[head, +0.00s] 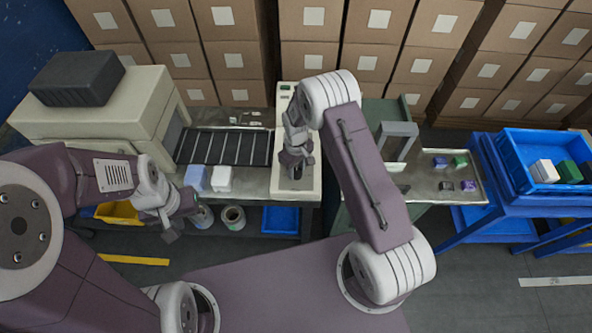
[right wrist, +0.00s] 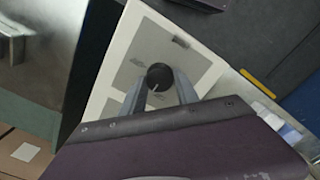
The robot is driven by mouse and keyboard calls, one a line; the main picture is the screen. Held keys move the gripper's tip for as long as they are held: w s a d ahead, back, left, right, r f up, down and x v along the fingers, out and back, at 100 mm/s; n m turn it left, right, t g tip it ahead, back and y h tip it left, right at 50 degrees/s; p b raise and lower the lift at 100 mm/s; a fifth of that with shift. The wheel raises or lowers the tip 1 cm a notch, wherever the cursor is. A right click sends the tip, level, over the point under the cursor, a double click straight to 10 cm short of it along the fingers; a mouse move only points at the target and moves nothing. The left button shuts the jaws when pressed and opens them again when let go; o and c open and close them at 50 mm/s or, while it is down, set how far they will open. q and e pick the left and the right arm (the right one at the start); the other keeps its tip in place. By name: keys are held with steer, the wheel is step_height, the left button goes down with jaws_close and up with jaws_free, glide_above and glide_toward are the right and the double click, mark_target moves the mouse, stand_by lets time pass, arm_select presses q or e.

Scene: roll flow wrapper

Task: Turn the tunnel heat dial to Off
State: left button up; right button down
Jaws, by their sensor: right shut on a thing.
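The tunnel heat dial (right wrist: 158,78) is a dark round knob on a pale control panel (right wrist: 197,65) in the right wrist view. My right gripper (right wrist: 159,88) is shut on it, with one finger on each side. In the head view the right gripper (head: 292,165) is over the pale upright panel (head: 310,184) in the middle, and the dial is hidden there. My left gripper (head: 172,230) is in front of the bench at the left, away from the panel. Its finger gap is too small to judge.
A roller conveyor (head: 226,147) and a beige machine (head: 85,105) stand left of the panel. A metal table (head: 420,187) with several small wrapped blocks is to the right, beside a blue crate (head: 530,150). Stacked cartons (head: 235,60) line the back.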

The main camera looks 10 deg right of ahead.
steer(key=n+b, duration=0.1)
steer(key=n, duration=0.3)
steer(key=shift+n, duration=0.3)
steer(key=n, duration=0.4)
steer(key=shift+r+b, duration=0.1)
steer(key=shift+b, duration=0.25)
steer(key=n, duration=0.5)
steer(key=shift+b, duration=0.3)
steer(key=shift+r+n, duration=0.1)
steer(key=shift+n, duration=2)
steer(key=shift+w, duration=0.1)
steer(key=c, duration=0.9)
jaws_free()
steer(key=shift+d, duration=0.1)
